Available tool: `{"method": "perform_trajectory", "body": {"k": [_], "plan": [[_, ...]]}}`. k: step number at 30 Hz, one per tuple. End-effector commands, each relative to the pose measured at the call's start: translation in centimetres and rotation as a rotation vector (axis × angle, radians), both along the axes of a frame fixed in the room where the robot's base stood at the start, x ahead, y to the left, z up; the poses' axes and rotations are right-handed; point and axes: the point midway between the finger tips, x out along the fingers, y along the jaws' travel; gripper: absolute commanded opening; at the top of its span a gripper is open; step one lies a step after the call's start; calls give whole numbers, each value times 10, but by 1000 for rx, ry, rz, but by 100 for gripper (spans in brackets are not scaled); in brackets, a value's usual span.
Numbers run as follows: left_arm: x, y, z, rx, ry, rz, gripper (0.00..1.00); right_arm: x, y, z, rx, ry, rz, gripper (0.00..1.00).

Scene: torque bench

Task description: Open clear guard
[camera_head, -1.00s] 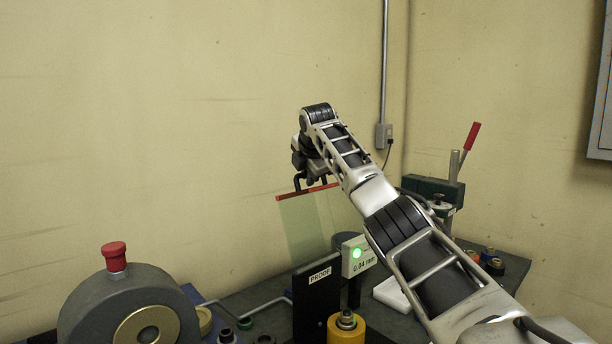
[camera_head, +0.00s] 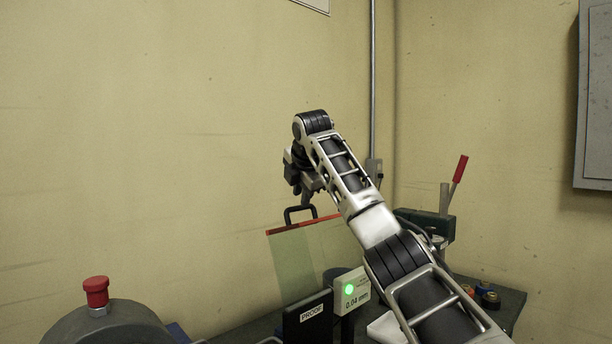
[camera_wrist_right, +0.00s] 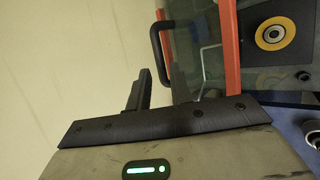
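The clear guard (camera_head: 293,262) is a see-through greenish panel with a red edge along its top, standing raised behind the black PROOF plate (camera_head: 308,318). Its black handle (camera_head: 299,210) sticks up from the red edge. My right gripper (camera_head: 308,192) is just above the handle, with a small gap between them. My left gripper is not in view.
A gauge box (camera_head: 352,290) with a green light reads 0.04 mm, right of the guard. A grey round housing with a red knob (camera_head: 96,291) stands at lower left. A press with a red-handled lever (camera_head: 459,169) stands at right.

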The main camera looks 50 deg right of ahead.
Motion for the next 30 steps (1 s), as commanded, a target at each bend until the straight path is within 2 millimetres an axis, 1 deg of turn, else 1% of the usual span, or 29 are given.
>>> {"method": "perform_trajectory", "body": {"k": [3,6,12,18,30], "plan": [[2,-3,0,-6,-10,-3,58,-16,13,22,-1,-6,0,21],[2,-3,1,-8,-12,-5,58,-27,23,39,-2,-5,0,21],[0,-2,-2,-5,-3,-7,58,-43,36,61,-2,-2,-1,21],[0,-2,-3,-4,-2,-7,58,-48,40,67,-2,0,-1,21],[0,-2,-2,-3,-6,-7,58,-48,40,67,-2,0,-1,21]]}}
